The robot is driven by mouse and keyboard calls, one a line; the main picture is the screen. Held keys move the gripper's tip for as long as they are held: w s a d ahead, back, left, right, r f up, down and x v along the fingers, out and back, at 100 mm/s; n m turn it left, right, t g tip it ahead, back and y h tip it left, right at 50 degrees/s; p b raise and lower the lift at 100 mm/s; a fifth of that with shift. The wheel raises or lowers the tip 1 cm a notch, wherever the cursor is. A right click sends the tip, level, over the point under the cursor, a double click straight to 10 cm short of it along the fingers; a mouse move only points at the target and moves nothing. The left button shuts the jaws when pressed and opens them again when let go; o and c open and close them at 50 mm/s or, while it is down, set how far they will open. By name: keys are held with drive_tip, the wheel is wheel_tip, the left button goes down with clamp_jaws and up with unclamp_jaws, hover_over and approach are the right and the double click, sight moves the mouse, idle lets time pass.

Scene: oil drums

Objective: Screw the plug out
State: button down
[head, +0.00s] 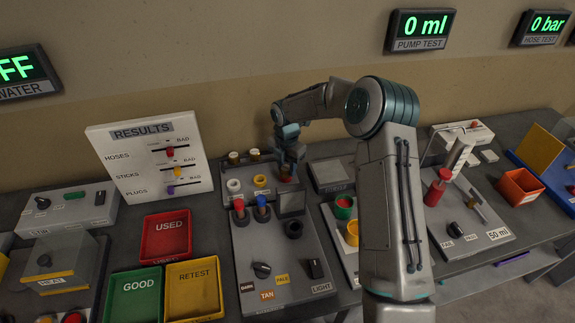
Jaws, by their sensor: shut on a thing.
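My gripper (289,166) points down at the back right of the grey test panel (245,270). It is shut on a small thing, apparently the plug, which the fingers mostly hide. A small reddish-brown part (286,176) shows at the fingertips; I cannot tell whether it is the plug or what the plug sits in. Whether the plug is still in its thread cannot be seen.
Left of my gripper are white rings (233,185), a red-topped piece (239,207) and a blue-topped piece (262,207). A dark upright plate (291,203) stands just in front. Red (165,238), green (133,298) and yellow (194,291) trays lie at left.

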drive_tip(key=n+p, duration=0.1)
drive_tip(key=n, duration=0.2)
drive_tip(key=shift+a+r+n+p, duration=0.1)
drive_tip(key=shift+r+n+p, duration=0.05)
drive_tip(key=shift+n+p, duration=0.2)
drive_tip(key=shift+n, duration=0.75)
drive_tip(key=c, duration=0.9)
unclamp_jaws()
drive_tip(key=shift+c, duration=0.2)
